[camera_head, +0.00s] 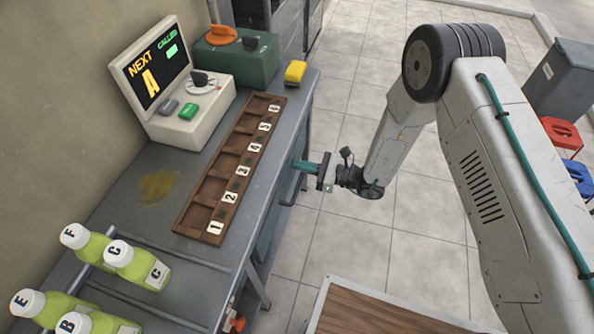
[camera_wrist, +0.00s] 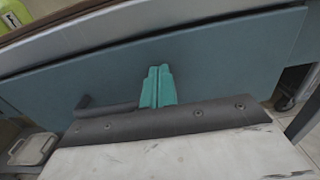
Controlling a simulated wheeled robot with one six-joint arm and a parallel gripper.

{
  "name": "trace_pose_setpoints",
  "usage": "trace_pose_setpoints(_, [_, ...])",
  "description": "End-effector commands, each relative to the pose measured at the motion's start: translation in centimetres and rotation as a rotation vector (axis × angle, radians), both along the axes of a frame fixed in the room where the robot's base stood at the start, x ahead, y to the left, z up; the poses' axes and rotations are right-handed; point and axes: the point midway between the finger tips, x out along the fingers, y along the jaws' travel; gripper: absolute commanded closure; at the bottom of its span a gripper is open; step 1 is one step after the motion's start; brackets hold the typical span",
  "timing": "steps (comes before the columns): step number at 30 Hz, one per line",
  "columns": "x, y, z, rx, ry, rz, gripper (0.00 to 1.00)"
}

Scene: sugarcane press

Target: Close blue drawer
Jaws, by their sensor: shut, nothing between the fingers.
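The blue drawer (camera_head: 266,228) is under the right edge of the grey table, mostly hidden by the tabletop in the head view. Its flat blue front (camera_wrist: 215,58) spans the wrist view below the table edge. The front looks close to the table edge; I cannot tell whether a small gap is left. A dark handle (camera_head: 291,188) shows on that side. My gripper (camera_head: 302,166) has its teal fingers shut and empty, pointing at the drawer front. In the wrist view the fingertips (camera_wrist: 157,72) overlap the front; contact is unclear.
The table bears a numbered wooden rack (camera_head: 230,170), a display machine (camera_head: 180,100), a green box (camera_head: 238,58), a yellow block (camera_head: 295,72) and several labelled bottles (camera_head: 135,265). A wooden-topped surface (camera_head: 385,312) stands at the front.

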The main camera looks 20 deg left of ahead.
Motion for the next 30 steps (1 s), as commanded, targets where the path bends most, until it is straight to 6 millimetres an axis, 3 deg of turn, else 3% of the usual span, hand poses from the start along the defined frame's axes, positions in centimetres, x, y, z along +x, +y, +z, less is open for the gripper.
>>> trace_pose_setpoints(20, [0.2,0.2,0.2,0.002,-0.006,-0.001,1.00])
trace_pose_setpoints(23, [0.3,-1.0,0.2,0.003,-0.004,-0.005,1.00])
trace_pose_setpoints(30, [0.9,-6.9,0.0,0.001,0.002,-0.015,1.00])
